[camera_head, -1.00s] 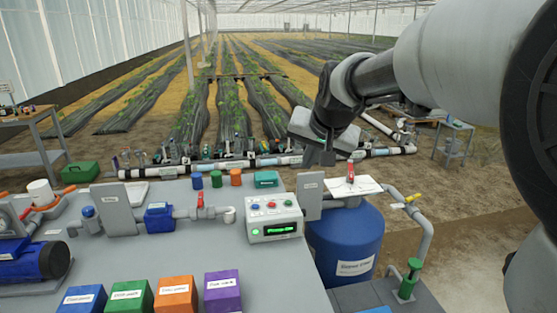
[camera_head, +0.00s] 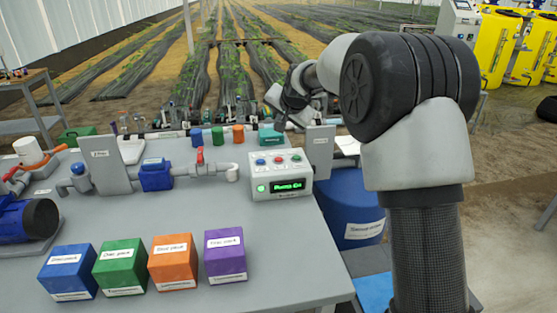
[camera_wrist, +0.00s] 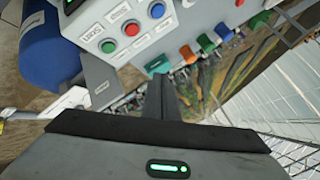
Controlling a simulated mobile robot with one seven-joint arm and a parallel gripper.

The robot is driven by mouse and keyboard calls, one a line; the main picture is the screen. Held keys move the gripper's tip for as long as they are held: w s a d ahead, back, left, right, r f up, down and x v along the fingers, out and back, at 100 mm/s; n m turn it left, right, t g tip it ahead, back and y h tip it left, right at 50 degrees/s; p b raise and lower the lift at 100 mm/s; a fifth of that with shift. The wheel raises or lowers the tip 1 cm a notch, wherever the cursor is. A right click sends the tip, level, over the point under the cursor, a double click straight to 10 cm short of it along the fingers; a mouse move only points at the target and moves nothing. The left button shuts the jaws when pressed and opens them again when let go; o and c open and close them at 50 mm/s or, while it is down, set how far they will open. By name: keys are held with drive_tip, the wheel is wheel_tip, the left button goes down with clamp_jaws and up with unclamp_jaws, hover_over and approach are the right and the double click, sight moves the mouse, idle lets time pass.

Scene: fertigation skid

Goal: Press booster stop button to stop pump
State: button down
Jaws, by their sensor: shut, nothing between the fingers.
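The grey-white control box (camera_head: 281,177) stands at the right end of the grey bench. Its sloped top carries a blue button (camera_head: 260,161), a red button (camera_head: 278,159) and a green button (camera_wrist: 108,46). In the wrist view the red button (camera_wrist: 132,29) sits between green and blue; the button labels are too small to read surely. The box's front display (camera_head: 291,187) glows green and appears to read "Pump On", beside a lit green lamp. My gripper (camera_head: 281,126) is shut and empty, above and behind the box, apart from the buttons. In the wrist view its closed fingers (camera_wrist: 161,97) point toward the box's far side.
A grey upright plate (camera_head: 320,150) stands right of the box, close to my gripper. A teal block (camera_head: 270,136) lies behind it. A red-handled valve (camera_head: 200,157) and pipe are left. Several coloured cubes line the front. A blue tank (camera_head: 350,205) stands right of the bench.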

sight(280, 161)
drive_tip(key=shift+f, duration=0.1)
wheel_tip(280, 161, down, 9)
drive_tip(key=b, duration=0.6)
drive_tip(key=shift+r, duration=0.2)
idle(1.6)
drive_tip(key=shift+f+b, duration=0.45)
drive_tip(key=shift+f, duration=0.4)
idle(0.5)
idle(0.3)
drive_tip(key=shift+r+p, duration=0.5)
drive_tip(key=shift+r, duration=0.3)
